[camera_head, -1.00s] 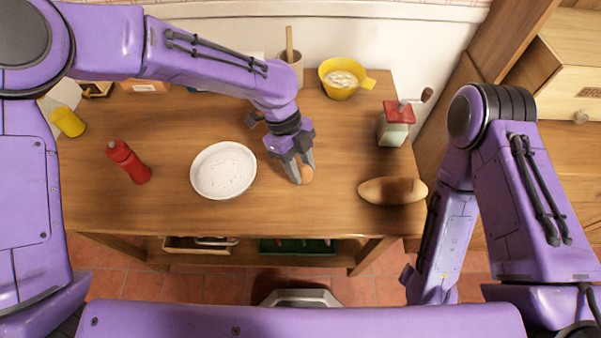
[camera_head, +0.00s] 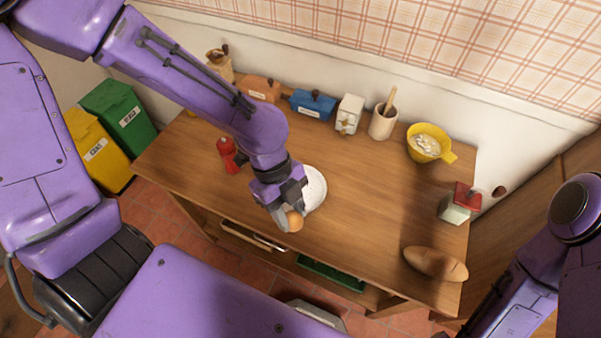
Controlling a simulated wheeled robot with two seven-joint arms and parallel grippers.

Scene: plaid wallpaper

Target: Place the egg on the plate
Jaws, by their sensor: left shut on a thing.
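The brown egg (camera_head: 295,221) is between the fingertips of my left gripper (camera_head: 288,218), which is shut on it. The white plate (camera_head: 316,188) lies on the wooden table, partly hidden behind my left gripper and wrist. In the picture the egg shows just below and left of the plate's visible part, near the table's front edge. I cannot tell its height above the table. My right arm comes in at the lower right, and its gripper is out of view.
A red bottle (camera_head: 227,154) stands left of the plate. A bread loaf (camera_head: 435,263), a grinder (camera_head: 459,203) and a yellow bowl (camera_head: 426,143) are at the right. Canisters and a utensil pot (camera_head: 383,122) line the back. The table's middle (camera_head: 365,200) is clear.

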